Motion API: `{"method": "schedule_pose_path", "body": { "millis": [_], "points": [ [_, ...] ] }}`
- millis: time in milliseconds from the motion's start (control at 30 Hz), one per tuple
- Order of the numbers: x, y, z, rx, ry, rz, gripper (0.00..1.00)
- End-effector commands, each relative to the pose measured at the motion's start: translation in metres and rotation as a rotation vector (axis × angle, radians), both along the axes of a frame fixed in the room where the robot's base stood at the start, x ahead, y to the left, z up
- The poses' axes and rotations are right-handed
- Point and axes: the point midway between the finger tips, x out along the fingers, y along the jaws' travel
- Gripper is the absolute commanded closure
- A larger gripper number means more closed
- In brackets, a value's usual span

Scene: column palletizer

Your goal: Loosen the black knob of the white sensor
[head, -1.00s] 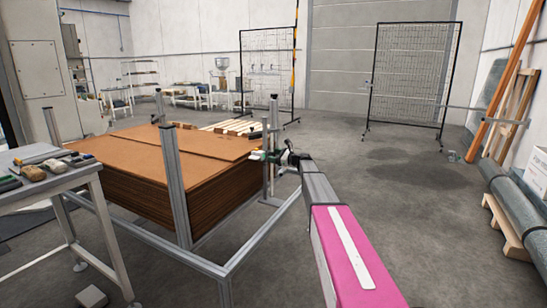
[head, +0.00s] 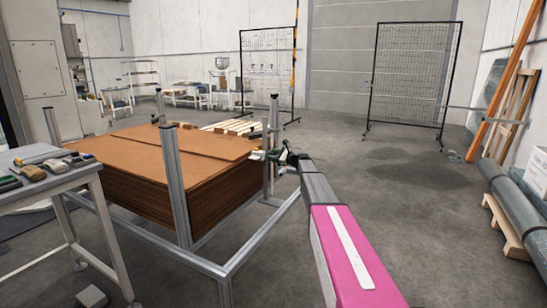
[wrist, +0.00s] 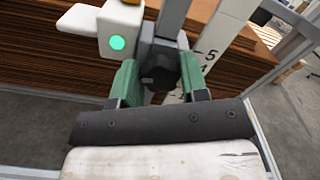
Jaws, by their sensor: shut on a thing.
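The white sensor (wrist: 118,30) is at the upper left of the wrist view, with a round green light on its face. Its black knob (wrist: 159,77) is beside it to the lower right, in front of a grey metal post. My gripper (wrist: 160,70) has green fingers on both sides of the knob and is shut on it. In the head view my gripper (head: 272,156) is small, at the right corner of the board stack by an upright post; the knob cannot be made out there.
A tall stack of brown boards (head: 165,155) stands within a metal frame (head: 235,268) with upright posts. A white scale strip (wrist: 218,42) with black numbers is right of the knob. A grey table (head: 60,182) with tools is at the left.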

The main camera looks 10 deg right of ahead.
Motion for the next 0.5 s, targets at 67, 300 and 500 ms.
{"method": "schedule_pose_path", "body": {
  "millis": [67,300,500],
  "points": [
    [-0.0006,0.0001,0.0001,-0.03,-0.04,0.001,0.83],
    [-0.0013,0.0005,-0.0004,-0.151,-0.207,0.001,0.83],
    [-0.0018,0.0008,-0.0009,-0.263,-0.362,0.0,0.83]
  ]
}}
